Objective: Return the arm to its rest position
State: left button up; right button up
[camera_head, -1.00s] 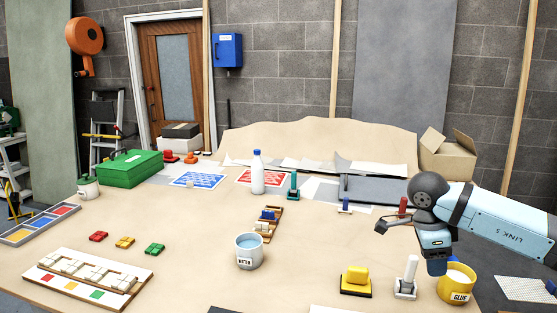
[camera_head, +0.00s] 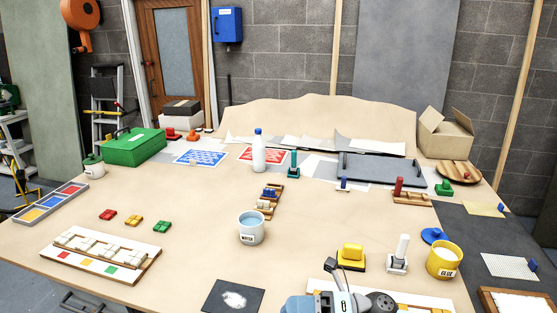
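My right arm (camera_head: 312,304) shows at the bottom edge of the head view, right of the middle, and is mostly cut off by the frame. A dark grey part that seems to be its gripper (camera_head: 347,264) points up just in front of the yellow block (camera_head: 351,251) on its black base. I cannot tell whether it touches the block's base or whether the fingers are open. I see nothing held in it. My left arm and gripper are not in view.
A white water cup (camera_head: 251,229) stands left of my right gripper. A white-handled tool (camera_head: 401,251) and yellow glue pot (camera_head: 444,261) stand to its right. A dark sheet with white powder (camera_head: 233,298) lies near the front edge.

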jog(key=d+f+m+t+h+p, duration=0.2)
jog(key=d+f+m+t+h, duration=0.25)
jog(key=m+t, duration=0.7)
jog(key=d+f+m+t+h+p, duration=0.1)
jog(key=d+f+m+t+h, duration=0.35)
jog(key=m, duration=1.15)
jog(key=s+d+f+m+g+h+p, duration=0.2)
jog(key=s+d+f+m+g+h, duration=0.2)
jog(key=s+d+f+m+h, duration=0.3)
jog(key=s+f+m, duration=0.3)
jog(key=s+f, duration=0.2)
jog(key=s, duration=0.2)
jog(key=shift+d+f+g+h, duration=0.15)
jog(key=shift+d+g+h, duration=0.15)
jog(key=shift+d, duration=0.05)
